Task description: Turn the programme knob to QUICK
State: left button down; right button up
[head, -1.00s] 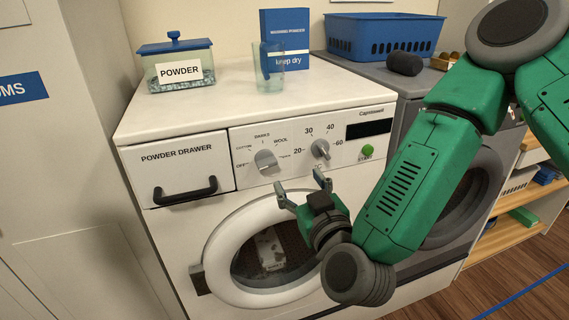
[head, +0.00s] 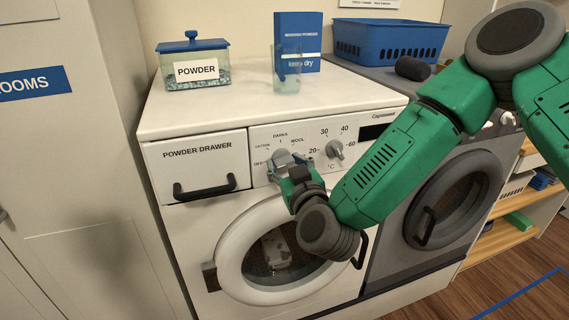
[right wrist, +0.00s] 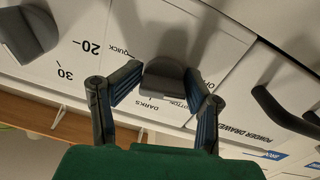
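The grey programme knob (head: 283,158) is on the white washing machine's panel, right of the powder drawer. In the head view my right gripper (head: 290,170) is at the knob, its fingers hiding part of it. In the right wrist view the knob (right wrist: 164,80) sits between the two open fingertips (right wrist: 166,76), one on each side. They are very close to it; whether they touch it I cannot tell. The QUICK label (right wrist: 118,46) shows beside the knob there, near the left finger. The knob's exact setting is unclear. My left gripper is out of view.
The temperature knob (head: 335,150) is close by on the right; it also shows in the right wrist view (right wrist: 24,36). The black drawer handle (head: 206,188) is left of the gripper. The round door (head: 232,235) is below. A powder box (head: 197,72) and glass (head: 287,70) stand on top.

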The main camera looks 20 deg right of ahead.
jog(key=shift+s+a+r+y, duration=0.2)
jog(key=shift+a+y, duration=0.1)
jog(key=shift+a, duration=0.35)
jog(key=shift+c, duration=0.6)
jog(key=shift+w+d+f, duration=0.15)
jog(key=shift+w+d, duration=0.05)
jog(key=shift+d, duration=0.35)
jog(key=shift+c, duration=0.2)
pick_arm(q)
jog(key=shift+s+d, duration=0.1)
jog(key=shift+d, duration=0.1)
pick_arm(e)
jog(key=shift+a, duration=0.1)
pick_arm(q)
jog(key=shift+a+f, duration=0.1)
pick_arm(e)
jog(key=shift+a, duration=0.1)
